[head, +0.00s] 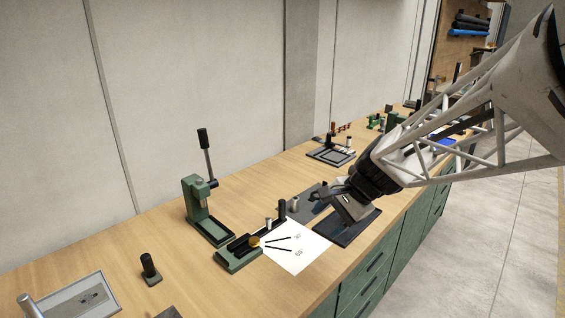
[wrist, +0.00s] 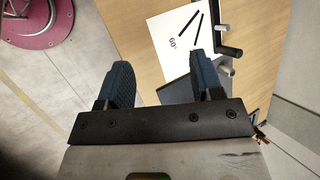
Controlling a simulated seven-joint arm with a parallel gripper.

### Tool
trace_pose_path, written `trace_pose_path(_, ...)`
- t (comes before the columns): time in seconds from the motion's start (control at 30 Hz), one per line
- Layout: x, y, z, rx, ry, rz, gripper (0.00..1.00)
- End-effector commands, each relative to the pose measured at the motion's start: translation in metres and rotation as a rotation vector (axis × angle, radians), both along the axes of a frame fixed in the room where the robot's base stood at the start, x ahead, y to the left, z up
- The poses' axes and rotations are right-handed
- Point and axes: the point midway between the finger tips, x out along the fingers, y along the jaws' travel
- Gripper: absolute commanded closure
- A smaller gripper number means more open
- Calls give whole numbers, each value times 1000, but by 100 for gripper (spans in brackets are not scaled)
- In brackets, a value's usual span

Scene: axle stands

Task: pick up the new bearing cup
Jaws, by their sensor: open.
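My gripper (head: 352,208) is over the dark mat near the front edge of the bench in the head view. In the wrist view its two blue-black fingers (wrist: 161,72) stand wide apart with nothing between them. Small silvery cylinders stand left of the gripper: one on a grey plate (head: 295,203) and one by the green fixture (head: 269,223). I cannot tell whether either is the new bearing cup. A silvery cylinder also shows beyond the right finger in the wrist view (wrist: 226,66).
A dark mat (head: 350,232) lies below the gripper. A white sheet marked with angles (head: 300,258) lies left of it. A green lever press (head: 205,210) and green fixture (head: 232,258) stand farther left. A tray (head: 330,156) lies behind.

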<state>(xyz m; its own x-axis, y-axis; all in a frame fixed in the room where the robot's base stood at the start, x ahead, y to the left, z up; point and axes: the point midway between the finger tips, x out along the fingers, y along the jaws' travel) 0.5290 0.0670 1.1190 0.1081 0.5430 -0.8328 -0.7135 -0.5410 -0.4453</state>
Motion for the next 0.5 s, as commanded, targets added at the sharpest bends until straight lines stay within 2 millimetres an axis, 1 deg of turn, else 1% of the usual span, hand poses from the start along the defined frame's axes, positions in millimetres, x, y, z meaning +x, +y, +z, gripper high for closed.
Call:
trace_pose_path(0.03, 14, 1, -4, 33, 22, -35, 40)
trace_pose_path(0.23, 64, 8, -18, 165, 110, -183, 40)
trace_pose_path(0.5, 133, 12, -44, 345, 233, -384, 40)
